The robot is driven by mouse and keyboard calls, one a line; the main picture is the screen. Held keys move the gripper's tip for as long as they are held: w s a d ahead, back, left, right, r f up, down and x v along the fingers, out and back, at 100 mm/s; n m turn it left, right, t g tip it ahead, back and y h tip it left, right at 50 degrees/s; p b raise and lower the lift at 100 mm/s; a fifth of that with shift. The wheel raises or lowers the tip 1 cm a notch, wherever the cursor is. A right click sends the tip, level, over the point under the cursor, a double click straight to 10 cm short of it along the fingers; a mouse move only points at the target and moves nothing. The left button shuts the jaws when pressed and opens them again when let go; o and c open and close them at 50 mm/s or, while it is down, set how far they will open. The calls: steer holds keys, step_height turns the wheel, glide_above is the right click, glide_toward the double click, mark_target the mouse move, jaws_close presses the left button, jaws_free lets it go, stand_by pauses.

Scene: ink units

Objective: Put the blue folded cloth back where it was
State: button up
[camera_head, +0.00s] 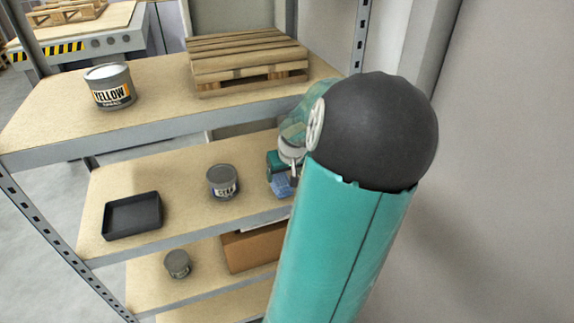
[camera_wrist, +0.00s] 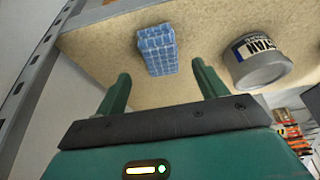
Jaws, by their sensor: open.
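The blue folded cloth (camera_wrist: 157,50) is a small checked block lying on the wooden shelf board. In the wrist view it sits beyond the fingertips, across the gap between them. In the head view a part of the cloth (camera_head: 281,186) shows beside my gripper, mostly hidden by my arm. My gripper (camera_wrist: 160,70) is open, with one finger on each side of the gap and nothing held. In the head view my gripper (camera_head: 283,178) is over the right part of the middle shelf.
A grey ink tin (camera_head: 222,183) stands left of my gripper on the middle shelf; it is close to the right finger in the wrist view (camera_wrist: 258,62). A black tray (camera_head: 132,216) lies farther left. The upper shelf holds a yellow-labelled tin (camera_head: 109,88) and a pallet (camera_head: 247,63).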

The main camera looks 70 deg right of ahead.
steer(key=v, duration=0.5)
steer(key=shift+w, duration=0.1)
stand_by(0.5)
